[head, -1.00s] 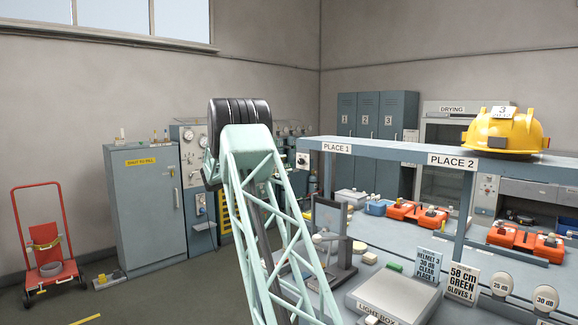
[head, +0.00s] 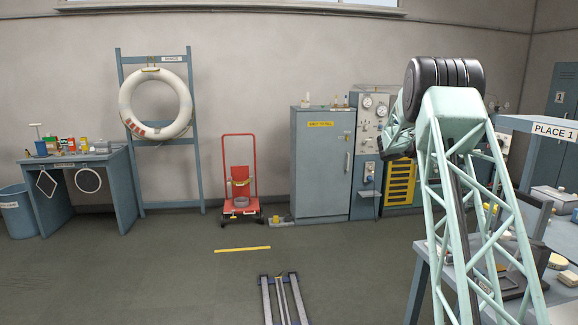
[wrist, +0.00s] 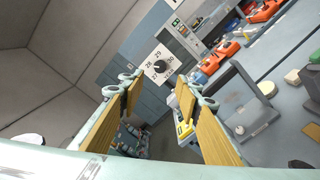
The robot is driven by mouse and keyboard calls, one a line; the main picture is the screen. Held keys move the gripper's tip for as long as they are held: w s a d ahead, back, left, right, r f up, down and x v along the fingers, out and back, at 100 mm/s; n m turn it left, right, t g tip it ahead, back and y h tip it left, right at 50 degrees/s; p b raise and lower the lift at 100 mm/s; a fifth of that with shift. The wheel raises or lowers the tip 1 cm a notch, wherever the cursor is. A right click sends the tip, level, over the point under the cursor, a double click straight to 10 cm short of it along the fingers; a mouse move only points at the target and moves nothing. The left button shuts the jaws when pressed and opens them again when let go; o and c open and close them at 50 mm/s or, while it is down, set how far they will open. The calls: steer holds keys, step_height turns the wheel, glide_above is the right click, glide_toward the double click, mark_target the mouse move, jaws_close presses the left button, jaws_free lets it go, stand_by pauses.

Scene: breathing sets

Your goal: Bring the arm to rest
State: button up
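My gripper (wrist: 158,103) shows in the wrist view with its two tan-padded fingers spread apart. The gap between them is empty. A white dial plate (wrist: 160,66) with a black knob and numbers shows beyond the fingertips, apart from them. In the head view my mint-green lattice arm rises at the right, with a black ribbed part at its top bend. My gripper's fingers are not clearly visible there, as the arm's upper end hides what is behind it.
The workbench (head: 420,262) with the PLACE 1 shelf (head: 555,131) stands close at the right, partly behind my arm. A grey cabinet (head: 322,165), red trolley (head: 240,180), lifebuoy rack (head: 160,200) and blue table (head: 122,185) line the back wall. The middle floor is mostly clear.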

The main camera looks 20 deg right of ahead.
steer(key=shift+a, duration=0.1)
steer(key=s+a+r+m+t+y, duration=0.1)
steer(key=s+a+y, duration=0.2)
steer(key=s+a, duration=0.65)
steer(key=s+a+r+m+t+y, duration=0.15)
steer(key=s+a, duration=0.25)
steer(key=a, duration=1.1)
steer(key=s+a+m+y, duration=0.1)
steer(key=s+a+y, duration=0.3)
steer(key=s+a, duration=0.55)
steer(key=s+a+f+t+y, duration=0.1)
steer(key=s+a+f+y, duration=0.2)
steer(key=s+a, duration=0.6)
steer(key=s+a+f+m+t+y, duration=0.1)
steer(key=s+a+f+y, duration=0.2)
steer(key=s+a, duration=0.7)
steer(key=s+a+f+t+y, duration=0.2)
steer(key=s+a+f, duration=0.3)
steer(key=a, duration=1.7)
steer(key=s+y, duration=0.1)
steer(key=s, duration=0.3)
steer(key=shift+s+a+f+m, duration=0.15)
steer(key=shift+s+a+m, duration=0.1)
steer(key=shift+s+m, duration=0.1)
steer(key=shift+w+d, duration=0.1)
